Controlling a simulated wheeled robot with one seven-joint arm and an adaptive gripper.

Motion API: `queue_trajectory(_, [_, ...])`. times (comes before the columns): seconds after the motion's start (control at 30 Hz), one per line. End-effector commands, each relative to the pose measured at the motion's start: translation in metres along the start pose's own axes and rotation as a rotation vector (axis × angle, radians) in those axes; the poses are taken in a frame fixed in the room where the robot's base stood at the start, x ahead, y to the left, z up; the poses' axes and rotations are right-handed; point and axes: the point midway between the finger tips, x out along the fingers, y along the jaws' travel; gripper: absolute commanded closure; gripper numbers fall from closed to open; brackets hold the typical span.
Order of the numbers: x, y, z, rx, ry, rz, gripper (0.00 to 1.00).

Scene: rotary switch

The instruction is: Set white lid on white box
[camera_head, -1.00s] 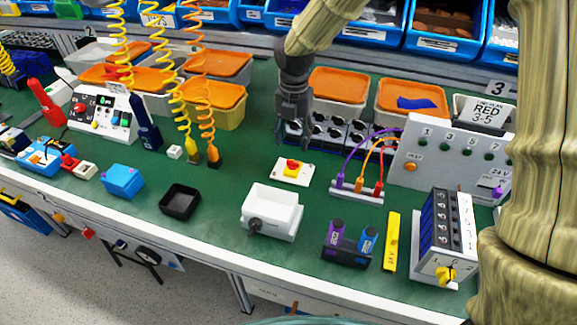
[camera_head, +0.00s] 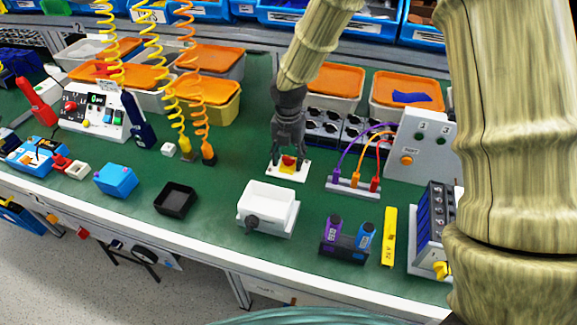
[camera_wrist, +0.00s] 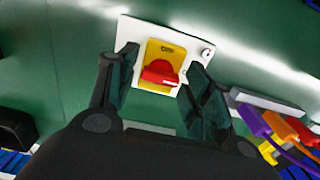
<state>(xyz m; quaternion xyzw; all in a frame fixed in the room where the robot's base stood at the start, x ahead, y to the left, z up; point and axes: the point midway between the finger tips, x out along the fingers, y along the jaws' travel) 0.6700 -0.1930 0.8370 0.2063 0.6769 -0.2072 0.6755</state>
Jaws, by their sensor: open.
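The white lid (camera_head: 301,171) lies flat on the green bench. It carries a yellow plate with a red rotary knob, and also shows in the wrist view (camera_wrist: 133,29). My gripper (camera_head: 288,152) points down over the lid. In the wrist view its open fingers (camera_wrist: 160,68) stand on either side of the red knob, with a gap on both sides. Contact with the lid cannot be told. The white box (camera_head: 268,200) stands in front of the lid, toward the bench's near edge, open at the top, with a black knob on its front.
A black tray (camera_head: 175,200) sits left of the box. A holder with purple and blue cylinders (camera_head: 345,242) and a yellow bar (camera_head: 389,236) are at right. A block with coloured cables (camera_head: 353,187) stands close right of the lid. Orange-lidded bins line the back.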

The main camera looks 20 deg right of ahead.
Motion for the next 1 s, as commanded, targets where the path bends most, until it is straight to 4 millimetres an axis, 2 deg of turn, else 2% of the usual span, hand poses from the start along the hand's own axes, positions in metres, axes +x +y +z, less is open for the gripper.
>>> queue_trajectory(0.17, [0.0136,0.0002,0.0000,0.001,0.000,0.001,0.50])
queue_trajectory(0.43, [0.0154,0.0003,0.0001,0.001,-0.001,0.002,0.50])
queue_trajectory(0.63, [0.0152,0.0003,0.0001,0.001,-0.001,0.002,0.86])
queue_trajectory(1.0, [0.0096,0.0006,0.0006,0.000,-0.002,0.003,0.87])
